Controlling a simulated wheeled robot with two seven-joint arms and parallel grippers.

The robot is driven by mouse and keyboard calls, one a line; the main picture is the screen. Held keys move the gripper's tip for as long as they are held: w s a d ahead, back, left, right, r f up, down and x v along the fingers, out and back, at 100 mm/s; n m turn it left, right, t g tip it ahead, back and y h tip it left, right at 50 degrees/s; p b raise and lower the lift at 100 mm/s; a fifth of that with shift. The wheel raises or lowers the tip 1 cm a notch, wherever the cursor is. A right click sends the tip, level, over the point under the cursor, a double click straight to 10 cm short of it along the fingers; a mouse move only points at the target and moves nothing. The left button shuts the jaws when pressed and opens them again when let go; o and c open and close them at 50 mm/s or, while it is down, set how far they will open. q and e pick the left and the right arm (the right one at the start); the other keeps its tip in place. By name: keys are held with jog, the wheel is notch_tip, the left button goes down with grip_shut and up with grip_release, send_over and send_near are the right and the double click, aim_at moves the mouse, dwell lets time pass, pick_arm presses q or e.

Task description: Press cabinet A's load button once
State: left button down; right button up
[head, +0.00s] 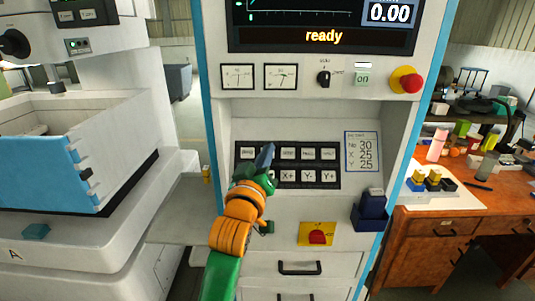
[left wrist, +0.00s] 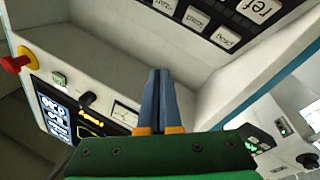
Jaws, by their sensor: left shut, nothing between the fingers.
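The white control cabinet (head: 330,215) stands in the middle with a screen (head: 325,22) reading "ready". Its black key panel (head: 335,165) holds two rows of pale keys; I cannot read the small labels surely, so I cannot pick out the load button. My left gripper (head: 266,152) is shut and empty, its blue fingertips in front of the upper row, hiding part of a key. The left wrist view shows the shut fingers (left wrist: 160,75) below the keys (left wrist: 230,38) in the picture. A gap or touch cannot be told. My right gripper is not in view.
Above the keys are two dials (head: 238,77), a rotary switch (head: 323,79), a green "on" button (head: 362,79) and a red knob (head: 406,80). A machine marked A (head: 60,260) stands left. A cluttered wooden desk (head: 440,225) stands right.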

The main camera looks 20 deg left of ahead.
pick_arm(q)
jog(key=shift+s+r, duration=0.1)
jog(key=shift+r, duration=0.2)
jog(key=shift+a, duration=0.1)
jog(key=shift+w+a+f+b, duration=0.3)
jog(key=shift+w+f+b, duration=0.55)
jog(key=shift+w+b, duration=0.25)
jog(key=shift+w+a+f+b, duration=0.35)
jog(key=shift+w+f+b, duration=0.55)
jog(key=shift+w, duration=0.3)
jog(key=shift+w+a+f+b, duration=0.3)
jog(key=shift+w+f+b, duration=0.55)
jog(key=shift+w+b, duration=0.25)
jog(key=shift+w+f, duration=0.1)
jog(key=shift+w, duration=0.05)
jog(key=shift+w+a+f, duration=0.1)
jog(key=shift+w+f, duration=0.05)
jog(key=shift+w, duration=0.1)
